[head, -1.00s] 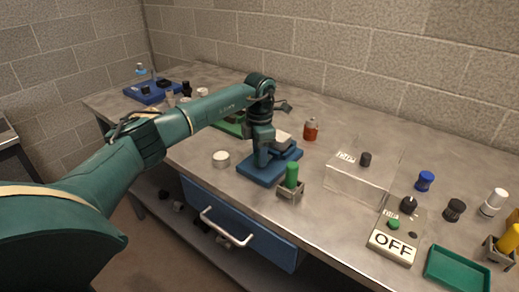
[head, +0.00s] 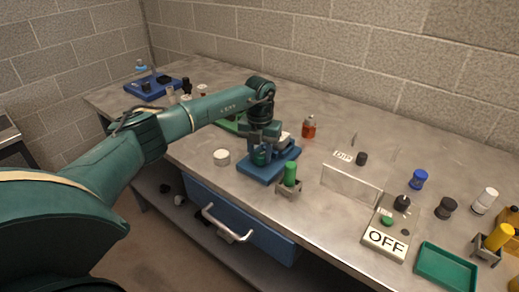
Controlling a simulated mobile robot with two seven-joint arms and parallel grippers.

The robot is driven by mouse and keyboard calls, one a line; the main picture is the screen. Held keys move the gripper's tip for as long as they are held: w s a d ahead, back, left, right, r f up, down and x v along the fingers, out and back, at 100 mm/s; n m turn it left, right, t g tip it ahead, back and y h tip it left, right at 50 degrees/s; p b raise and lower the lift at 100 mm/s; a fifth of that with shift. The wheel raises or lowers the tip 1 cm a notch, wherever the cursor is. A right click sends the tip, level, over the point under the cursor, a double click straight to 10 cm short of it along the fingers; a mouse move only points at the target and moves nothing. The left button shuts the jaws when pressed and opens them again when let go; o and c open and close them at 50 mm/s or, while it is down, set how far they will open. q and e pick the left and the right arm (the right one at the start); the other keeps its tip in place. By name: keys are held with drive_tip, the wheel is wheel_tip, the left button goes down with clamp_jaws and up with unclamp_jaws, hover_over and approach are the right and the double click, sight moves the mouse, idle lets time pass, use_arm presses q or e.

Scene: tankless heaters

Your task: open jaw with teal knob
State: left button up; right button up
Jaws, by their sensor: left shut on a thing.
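A small fixture on a blue base plate (head: 283,168) stands near the table's front edge, left of the green-capped holder. My left gripper (head: 261,154) is over this fixture, pointing down. It is shut on what looks like the teal knob (head: 260,158), which shows only in part between the fingers. The gripper and wrist hide much of the fixture, so I cannot tell how far its jaw stands open. My right gripper is not in view.
A green cylinder (head: 290,172) stands in a holder just right of the fixture. A white round lid (head: 221,157) lies to its left. A red bottle (head: 309,127) stands behind. A clear panel (head: 350,185) and an OFF box (head: 386,241) are farther right.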

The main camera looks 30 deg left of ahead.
sight(260, 154)
use_arm(q)
drive_tip(key=shift+r+n+p, duration=0.1)
drive_tip(key=shift+n+p, duration=0.25)
drive_tip(key=shift+n, duration=0.85)
drive_tip(key=shift+w, duration=0.1)
drive_tip(key=o, duration=1)
wheel_tip(260, 154, up, 13)
drive_tip(key=b, duration=0.2)
